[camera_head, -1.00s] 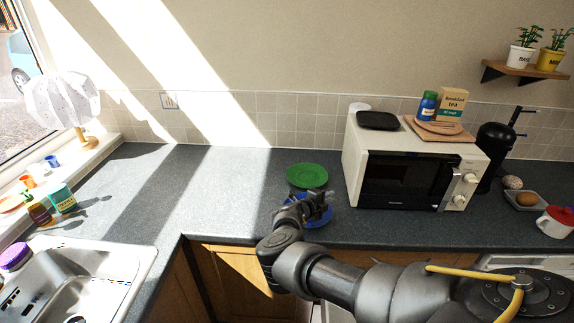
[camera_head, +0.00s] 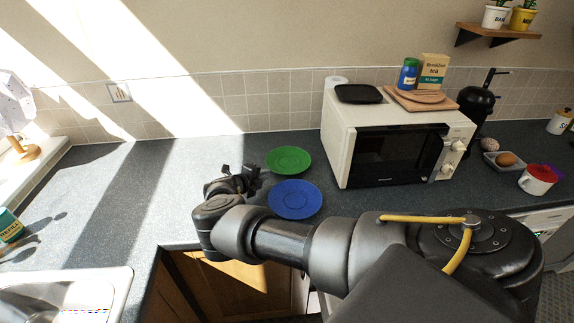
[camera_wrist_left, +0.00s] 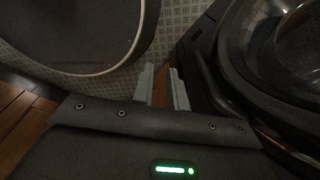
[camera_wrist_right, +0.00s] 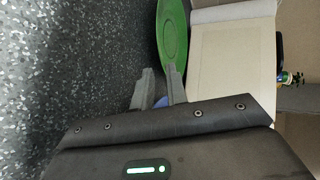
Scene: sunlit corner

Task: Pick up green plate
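The green plate (camera_head: 289,160) lies flat on the dark worktop behind a blue plate (camera_head: 295,199), left of the microwave. My right gripper (camera_head: 247,176) is just left of the two plates in the head view, low over the worktop and apart from the green plate. In the right wrist view, its fingers (camera_wrist_right: 160,84) are open and empty, with the green plate (camera_wrist_right: 172,40) beyond them. A bit of blue shows between the fingers. My left gripper (camera_wrist_left: 163,84) is out of the head view. In the left wrist view its fingers are apart with nothing between them.
The microwave (camera_head: 388,153) stands close to the right of the plates, with a black tray (camera_head: 358,93) and boards on top. The sink (camera_head: 70,297) is at the front left. The sunlit worktop left of my right gripper is clear.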

